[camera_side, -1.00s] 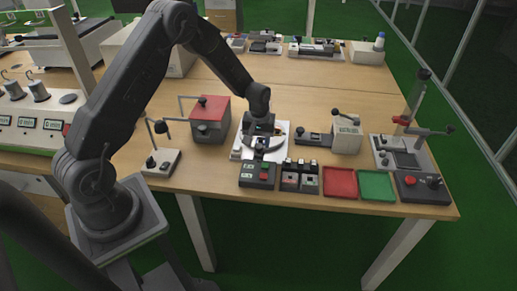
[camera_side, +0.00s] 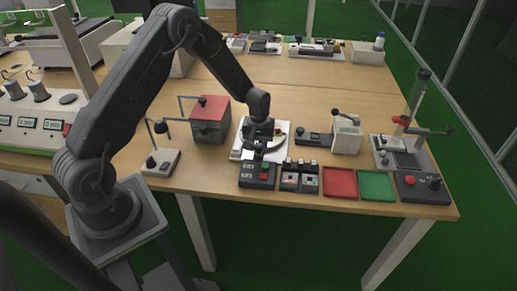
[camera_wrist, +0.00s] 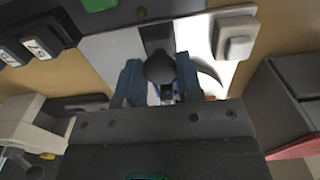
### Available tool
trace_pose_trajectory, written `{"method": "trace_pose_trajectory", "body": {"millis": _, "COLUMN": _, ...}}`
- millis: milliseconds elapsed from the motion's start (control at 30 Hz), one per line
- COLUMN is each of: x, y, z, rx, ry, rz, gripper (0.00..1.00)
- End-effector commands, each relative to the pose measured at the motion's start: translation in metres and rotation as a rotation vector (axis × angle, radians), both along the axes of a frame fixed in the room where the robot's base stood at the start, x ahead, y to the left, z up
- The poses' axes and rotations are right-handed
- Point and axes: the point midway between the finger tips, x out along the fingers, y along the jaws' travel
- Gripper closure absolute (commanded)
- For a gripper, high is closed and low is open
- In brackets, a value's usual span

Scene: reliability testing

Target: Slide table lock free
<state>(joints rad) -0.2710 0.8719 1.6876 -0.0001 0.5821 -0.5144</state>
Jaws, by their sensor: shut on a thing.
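The slide table unit is a white plate (camera_side: 237,153) near the middle of the bench's front edge in the side view. My gripper (camera_side: 258,143) is low over it and hides much of its middle. In the wrist view the white plate (camera_wrist: 104,52) lies under my gripper (camera_wrist: 160,82). Its two blue fingers are closed on a dark round knob (camera_wrist: 160,67). I cannot tell whether this knob is the table lock. A pale raised block (camera_wrist: 235,38) sits on the plate to the right in the wrist view.
A black control box (camera_side: 257,175) with a green button stands just in front of the plate. A red-topped box (camera_side: 209,115) is to the left. A grey-white fixture (camera_side: 346,134) is to the right. Red (camera_side: 340,182) and green (camera_side: 377,185) trays lie at front right.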

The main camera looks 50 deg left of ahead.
Motion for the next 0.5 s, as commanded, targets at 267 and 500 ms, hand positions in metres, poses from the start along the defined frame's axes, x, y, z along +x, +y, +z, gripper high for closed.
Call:
{"method": "trace_pose_trajectory", "body": {"millis": 267, "x": -0.0099, "y": -0.01, "z": 0.0006, "rx": 0.0, "ry": 0.0, "rz": -0.001, "gripper": 0.78}}
{"method": "trace_pose_trajectory", "body": {"millis": 500, "x": -0.0105, "y": -0.0108, "z": 0.0004, "rx": -0.001, "ry": 0.002, "rz": -0.001, "gripper": 0.78}}
